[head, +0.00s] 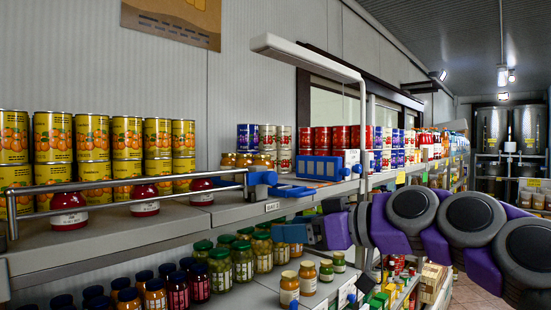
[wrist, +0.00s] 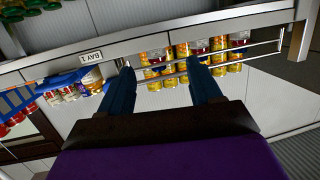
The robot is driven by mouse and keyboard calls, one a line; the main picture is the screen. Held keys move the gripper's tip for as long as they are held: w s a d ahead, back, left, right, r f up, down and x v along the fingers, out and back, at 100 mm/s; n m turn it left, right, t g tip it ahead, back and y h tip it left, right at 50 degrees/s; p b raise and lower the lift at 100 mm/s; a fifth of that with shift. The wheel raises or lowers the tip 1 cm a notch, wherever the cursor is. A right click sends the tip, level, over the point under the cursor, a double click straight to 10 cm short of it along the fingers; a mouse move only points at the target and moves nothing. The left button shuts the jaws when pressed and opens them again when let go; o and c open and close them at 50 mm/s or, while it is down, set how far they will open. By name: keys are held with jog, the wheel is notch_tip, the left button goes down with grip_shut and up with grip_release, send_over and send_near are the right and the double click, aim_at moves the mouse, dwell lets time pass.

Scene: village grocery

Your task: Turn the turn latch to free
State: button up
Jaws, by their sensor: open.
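The turn latch (head: 262,179) is a small blue piece at the right end of a metal guard rail (head: 130,181) on the upper shelf. A flat blue piece (head: 292,191) sticks out to its right; I cannot tell if it is part of the latch. My gripper (head: 288,233) is below and to the right of the latch in the head view, apart from it. In the wrist view my gripper (wrist: 160,66) is open and empty, with the rail (wrist: 225,62) beyond its fingers. The latch is not clear there, near or behind the left finger.
Green-lidded jars (head: 243,262) crowd the lower shelf near my gripper. The aisle floor (head: 478,294) is at the right.

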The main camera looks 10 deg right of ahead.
aim_at(274, 177)
jog(key=w+d+r+m+t+p, duration=0.1)
jog(key=w+d+r+t, duration=0.15)
jog(key=d, duration=0.25)
jog(key=w+d+r+m+t+p, duration=0.1)
jog(key=w+d+r+p, duration=0.1)
jog(key=w+d+r, duration=0.25)
jog(key=p+x, duration=0.1)
jog(key=x, duration=0.4)
jog(key=p+x, duration=0.1)
jog(key=x, duration=0.5)
jog(key=f+p+x, duration=0.1)
jog(key=x, duration=0.4)
jog(key=shift+w+a, duration=0.1)
jog(key=shift+a, duration=0.05)
jog(key=shift+d, duration=0.25)
jog(key=shift+c, duration=0.2)
jog(key=shift+a, duration=0.15)
jog(key=c, duration=1)
